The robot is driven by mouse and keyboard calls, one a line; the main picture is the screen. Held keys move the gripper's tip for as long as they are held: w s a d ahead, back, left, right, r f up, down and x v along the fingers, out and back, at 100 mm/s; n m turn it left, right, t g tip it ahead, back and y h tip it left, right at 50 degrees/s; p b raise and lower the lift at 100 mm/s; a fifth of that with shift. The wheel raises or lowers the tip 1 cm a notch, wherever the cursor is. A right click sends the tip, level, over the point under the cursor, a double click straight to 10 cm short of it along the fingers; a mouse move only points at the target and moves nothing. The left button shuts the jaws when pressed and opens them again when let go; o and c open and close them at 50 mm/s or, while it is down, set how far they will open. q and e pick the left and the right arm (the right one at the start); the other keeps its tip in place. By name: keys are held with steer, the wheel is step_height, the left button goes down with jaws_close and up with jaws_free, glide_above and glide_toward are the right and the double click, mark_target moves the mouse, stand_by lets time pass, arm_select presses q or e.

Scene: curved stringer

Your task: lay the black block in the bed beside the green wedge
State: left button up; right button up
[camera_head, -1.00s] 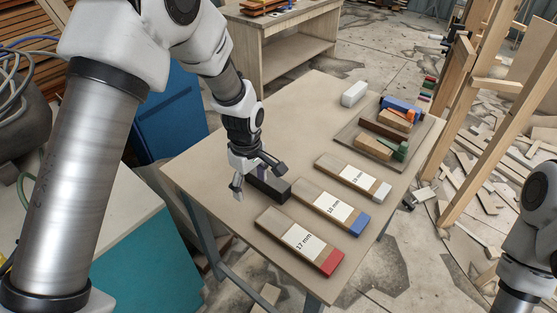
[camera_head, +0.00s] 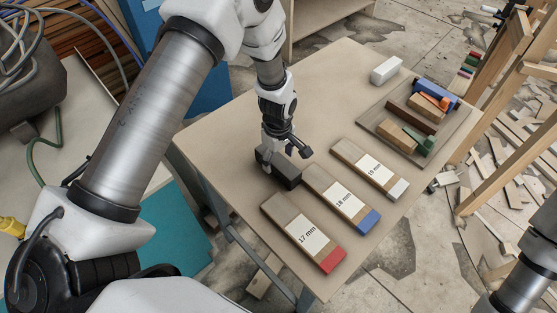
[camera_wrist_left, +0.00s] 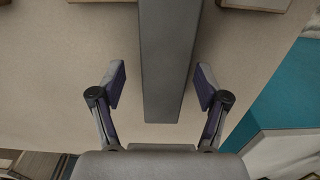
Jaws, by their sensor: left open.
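The black block (camera_head: 286,176) lies on the table near its left edge. My left gripper (camera_head: 283,155) is over the block with its fingers apart. In the left wrist view, the block (camera_wrist_left: 168,60) runs lengthwise between the two open fingers, with a gap on each side. The green wedge (camera_head: 427,146) sits at the front right of a dark tray (camera_head: 370,121) on the far right of the table. A tan block (camera_head: 396,137) lies left of the wedge. I cannot see my right gripper; only part of the right arm shows at lower right.
Three labelled bars lie right of the black block: red-ended (camera_head: 300,234), blue-ended (camera_head: 340,197) and white-ended (camera_head: 369,169). A dark brown strip (camera_head: 410,118), a blue piece (camera_head: 440,96) and an orange piece (camera_head: 432,101) lie in the tray. A white block (camera_head: 386,70) stands behind it.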

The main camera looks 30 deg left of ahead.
arm_select(q)
steer(key=shift+s+r, duration=0.15)
steer(key=shift+s, duration=0.1)
steer(key=shift+c, duration=1.1)
steer(key=shift+s, duration=0.1)
steer(key=c, duration=1.2)
steer(key=shift+r, duration=0.1)
